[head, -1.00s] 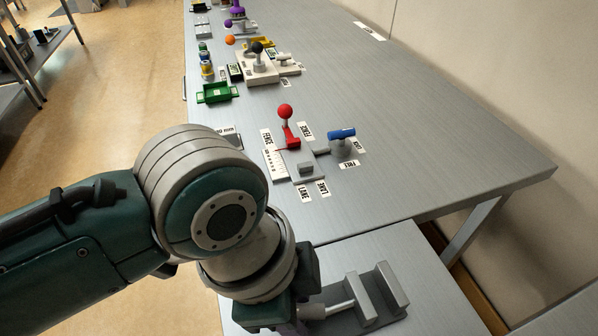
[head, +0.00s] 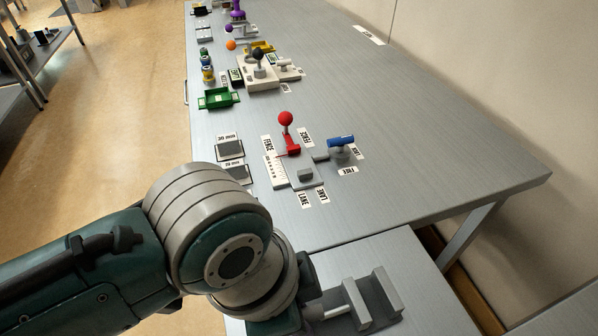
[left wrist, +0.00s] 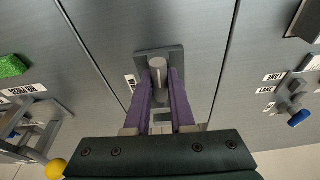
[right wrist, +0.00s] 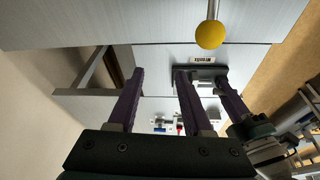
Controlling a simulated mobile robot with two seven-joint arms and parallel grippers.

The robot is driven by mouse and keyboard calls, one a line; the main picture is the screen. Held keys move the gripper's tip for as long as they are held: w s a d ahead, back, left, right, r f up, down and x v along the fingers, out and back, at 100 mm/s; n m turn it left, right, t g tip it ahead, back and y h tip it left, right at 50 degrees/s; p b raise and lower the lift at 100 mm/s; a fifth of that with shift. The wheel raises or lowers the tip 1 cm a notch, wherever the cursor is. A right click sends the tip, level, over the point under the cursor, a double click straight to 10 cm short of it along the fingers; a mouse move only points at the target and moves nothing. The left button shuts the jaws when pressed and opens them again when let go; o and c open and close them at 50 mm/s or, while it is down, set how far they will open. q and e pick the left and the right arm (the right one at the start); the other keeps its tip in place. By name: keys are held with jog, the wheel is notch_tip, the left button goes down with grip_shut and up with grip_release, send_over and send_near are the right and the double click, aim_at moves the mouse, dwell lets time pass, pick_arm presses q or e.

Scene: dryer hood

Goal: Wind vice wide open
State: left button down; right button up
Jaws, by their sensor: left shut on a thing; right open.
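The grey vice (head: 388,290) stands at the bottom of the head view, with two upright jaws, a gap between them and a light spindle running left from it. My left gripper (head: 308,314) is at the spindle's left end, its fingers mostly hidden by the wrist. In the left wrist view its purple fingers (left wrist: 159,90) are shut on a grey cylindrical handle (left wrist: 158,64) in front of a grey plate. My right gripper (right wrist: 158,95) is open and empty, and only the right wrist view shows it. The dark vice body lies beyond its fingers there.
A fence fixture with a red ball lever (head: 286,119) and a blue-handled clamp (head: 340,141) stand on the bench behind the vice. A yellow ball (right wrist: 209,34) on a rod is near the right gripper. The bench's right side is clear.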

pick_arm(q)
jog(key=shift+s+r+n+p, duration=0.1)
jog(key=shift+n+p, duration=0.65)
jog(key=shift+n, duration=0.15)
jog(key=shift+a+f+n+t, duration=0.1)
jog(key=shift+f+n+t, duration=0.1)
jog(key=shift+n+t, duration=0.15)
jog(key=shift+r+n+p, duration=0.15)
jog(key=shift+n+p, duration=0.45)
jog(key=shift+n, duration=0.05)
jog(key=shift+n+y, duration=0.3)
jog(key=shift+n, duration=0.1)
jog(key=shift+t, duration=0.25)
